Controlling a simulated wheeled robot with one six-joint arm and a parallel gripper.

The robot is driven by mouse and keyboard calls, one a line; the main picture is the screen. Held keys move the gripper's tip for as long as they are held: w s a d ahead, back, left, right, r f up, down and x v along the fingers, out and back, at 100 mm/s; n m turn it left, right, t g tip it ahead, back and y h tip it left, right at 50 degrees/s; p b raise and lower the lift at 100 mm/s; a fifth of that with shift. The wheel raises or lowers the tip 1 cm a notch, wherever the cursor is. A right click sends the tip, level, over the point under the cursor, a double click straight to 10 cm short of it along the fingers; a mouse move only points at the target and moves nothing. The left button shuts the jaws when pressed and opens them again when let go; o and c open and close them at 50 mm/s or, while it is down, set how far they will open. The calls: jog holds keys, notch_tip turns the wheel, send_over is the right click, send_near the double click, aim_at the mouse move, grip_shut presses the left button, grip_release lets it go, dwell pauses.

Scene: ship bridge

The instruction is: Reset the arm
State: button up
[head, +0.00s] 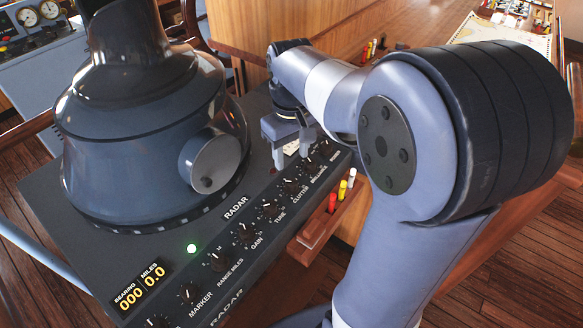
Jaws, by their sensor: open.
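My arm reaches in from the bottom right of the head view, bends over at a large joint and ends over the far end of the radar console. My gripper (292,150) points down there, close above the row of knobs near the clutter and brilliance labels. Its jaws are open, with nothing seen between them. The radar console (45,200) has a dark sloped top with a large hooded viewer (140,120) on it. Whether the gripper touches a knob cannot be told.
A wooden holder with red, yellow and white markers (342,190) sits at the console's right side. A wooden chart table (420,30) with a chart (500,38) stands behind. A gauge panel (38,45) is at the upper left. Wooden floor shows at the lower right.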

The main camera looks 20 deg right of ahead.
aim_at(292, 181)
notch_tip(292, 181, up, 2)
jog(key=shift+r, duration=0.2)
notch_tip(292, 181, down, 11)
jog(key=shift+r+p, duration=0.1)
jog(key=shift+p, duration=0.25)
dwell(0.4)
